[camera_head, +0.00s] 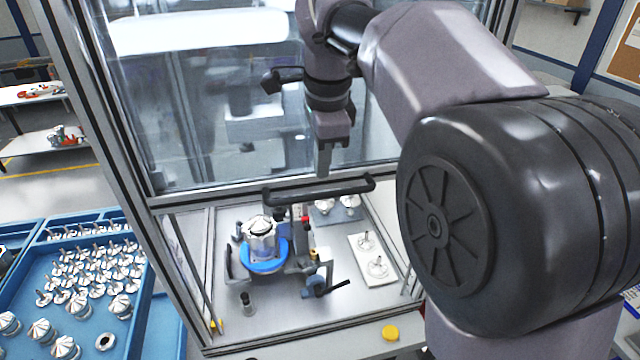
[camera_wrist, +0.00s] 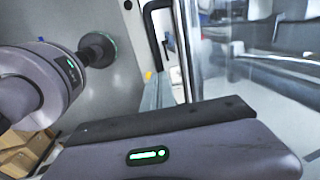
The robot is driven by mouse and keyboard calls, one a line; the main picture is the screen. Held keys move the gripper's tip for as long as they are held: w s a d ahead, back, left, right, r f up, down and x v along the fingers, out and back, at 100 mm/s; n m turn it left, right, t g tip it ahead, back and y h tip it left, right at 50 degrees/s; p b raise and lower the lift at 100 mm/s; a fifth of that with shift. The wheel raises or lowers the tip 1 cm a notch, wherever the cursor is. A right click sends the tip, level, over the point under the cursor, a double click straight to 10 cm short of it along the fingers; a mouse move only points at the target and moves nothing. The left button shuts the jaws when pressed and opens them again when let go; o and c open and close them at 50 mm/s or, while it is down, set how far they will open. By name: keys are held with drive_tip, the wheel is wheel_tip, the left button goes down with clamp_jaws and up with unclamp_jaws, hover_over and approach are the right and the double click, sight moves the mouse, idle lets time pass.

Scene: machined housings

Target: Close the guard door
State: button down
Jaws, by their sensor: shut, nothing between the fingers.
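The guard door (camera_head: 240,110) is a clear panel in a metal frame on the front of the machine cell. It covers the upper part of the opening, and the space below its bottom rail is open. A dark bar handle (camera_head: 345,187) runs along the bottom rail. My gripper (camera_head: 323,172) is shut and empty, pointing down, with its tips just above or in front of the handle. I cannot tell whether they touch. In the wrist view, my gripper's body fills the bottom and the clear panel (camera_wrist: 215,50) stands at the right; the fingertips are not clear.
Inside the cell, a metal housing (camera_head: 261,238) sits in a blue-ringed fixture, with small parts on pale plates (camera_head: 372,258) beside it. A yellow button (camera_head: 390,333) is on the front ledge. Blue trays (camera_head: 90,325) of machined parts stand at the left.

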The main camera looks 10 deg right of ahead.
sight(320, 194)
drive_tip(key=f, duration=0.2)
drive_tip(key=w+f, duration=0.1)
drive_tip(key=f, duration=0.2)
drive_tip(key=shift+f, duration=0.15)
wheel_tip(320, 194, down, 57)
drive_tip(key=b, duration=4.3)
drive_tip(key=shift+s+b, duration=0.25)
drive_tip(key=shift+b, duration=0.1)
